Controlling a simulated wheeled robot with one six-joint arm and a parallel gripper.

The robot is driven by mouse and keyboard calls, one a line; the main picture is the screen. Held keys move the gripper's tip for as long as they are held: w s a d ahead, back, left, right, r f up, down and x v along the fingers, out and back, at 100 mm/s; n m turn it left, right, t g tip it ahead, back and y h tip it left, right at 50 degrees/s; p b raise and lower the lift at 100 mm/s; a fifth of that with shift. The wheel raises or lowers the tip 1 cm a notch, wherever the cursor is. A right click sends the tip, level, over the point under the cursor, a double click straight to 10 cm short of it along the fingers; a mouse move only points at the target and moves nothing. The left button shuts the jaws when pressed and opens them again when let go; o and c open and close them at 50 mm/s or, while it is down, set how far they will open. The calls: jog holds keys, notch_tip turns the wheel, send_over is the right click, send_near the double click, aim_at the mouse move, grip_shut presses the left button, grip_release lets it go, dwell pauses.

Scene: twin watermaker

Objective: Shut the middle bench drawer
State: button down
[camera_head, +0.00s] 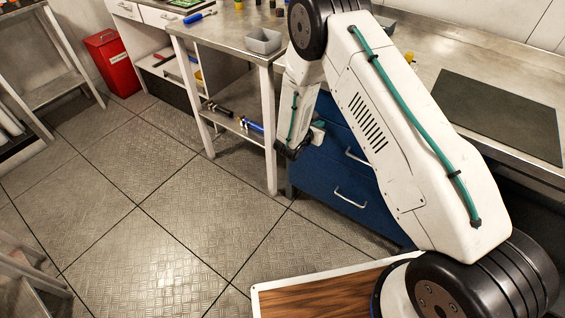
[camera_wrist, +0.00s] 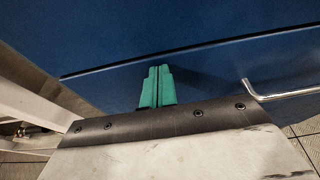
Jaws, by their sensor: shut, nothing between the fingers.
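The blue bench drawers (camera_head: 338,145) stand under the steel bench, partly hidden by my arm in the head view. Two pale bar handles show there, an upper one (camera_head: 358,157) and a lower one (camera_head: 350,198). My gripper (camera_head: 319,130) is at the left part of the blue fronts. In the wrist view its green fingers (camera_wrist: 157,87) are shut together and empty, close against a blue front (camera_wrist: 215,75). I cannot tell whether they touch it. A bar handle (camera_wrist: 285,95) lies to their right. A thin seam runs above it. How far the middle drawer stands out is unclear.
A steel bench leg (camera_head: 270,130) stands left of the drawers, with a low shelf (camera_head: 235,125) holding tools beyond it. A grey tray (camera_head: 263,40) and a dark mat (camera_head: 500,112) lie on the bench. A red bin (camera_head: 112,62) is far left. The tiled floor is clear.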

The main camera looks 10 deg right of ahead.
jog(key=f+v, duration=0.1)
jog(key=v, duration=1.3)
jog(key=s+d+r+m+g, duration=0.5)
jog(key=s+r+m+g, duration=0.1)
jog(key=s+r+m, duration=0.25)
jog(key=s+d+r+m+g, duration=0.55)
jog(key=s+r+m, duration=0.2)
jog(key=s, duration=0.25)
jog(key=s+a+r+m+t+y, duration=0.1)
jog(key=s+r+m+t+y, duration=0.1)
jog(key=s+r+m+y, duration=0.8)
jog(key=shift+s+a+r+m+t, duration=0.35)
jog(key=shift+s+r+m, duration=0.15)
jog(key=shift+s+r, duration=4.3)
jog(key=shift+w+r, duration=0.15)
